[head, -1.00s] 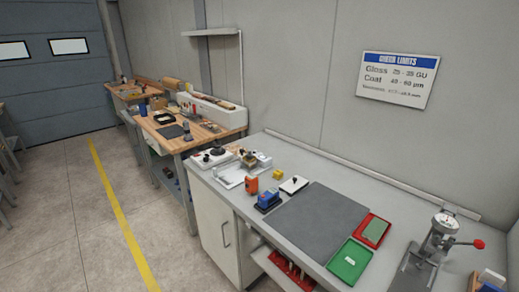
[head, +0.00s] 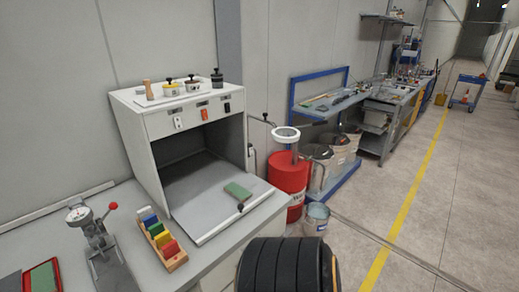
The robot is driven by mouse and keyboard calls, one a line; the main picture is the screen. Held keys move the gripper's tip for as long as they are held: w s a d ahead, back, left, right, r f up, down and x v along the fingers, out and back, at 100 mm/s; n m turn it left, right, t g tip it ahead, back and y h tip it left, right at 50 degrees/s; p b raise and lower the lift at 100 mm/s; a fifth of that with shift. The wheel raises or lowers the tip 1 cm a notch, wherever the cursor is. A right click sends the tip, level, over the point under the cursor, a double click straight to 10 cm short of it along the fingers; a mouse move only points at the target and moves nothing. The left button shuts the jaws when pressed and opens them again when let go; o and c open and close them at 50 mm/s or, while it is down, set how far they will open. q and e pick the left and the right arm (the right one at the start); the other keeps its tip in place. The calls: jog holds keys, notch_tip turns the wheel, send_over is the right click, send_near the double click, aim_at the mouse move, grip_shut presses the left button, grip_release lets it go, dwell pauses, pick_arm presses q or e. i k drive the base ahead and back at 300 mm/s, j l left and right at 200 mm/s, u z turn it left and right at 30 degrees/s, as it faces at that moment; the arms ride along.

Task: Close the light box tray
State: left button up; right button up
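The light box (head: 160,128) is a white open-fronted cabinet on the grey bench. Its pale tray (head: 205,232) sticks out of the front opening toward the lower right. A green panel (head: 237,190) lies on the tray near its front. A small black piece (head: 241,207) sits at the tray's front edge; I cannot tell for sure if it is the tray's handle. The inside of the box is in shadow. Neither of my grippers is in view.
A wooden rack of coloured blocks (head: 160,240) and a dial gauge stand (head: 98,240) sit left of the tray. Small pots (head: 193,84) stand on the box top. A red drum (head: 287,180) and a bucket (head: 315,220) are to the right.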

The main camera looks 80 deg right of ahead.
aim_at(199, 203)
jog(key=z, duration=2)
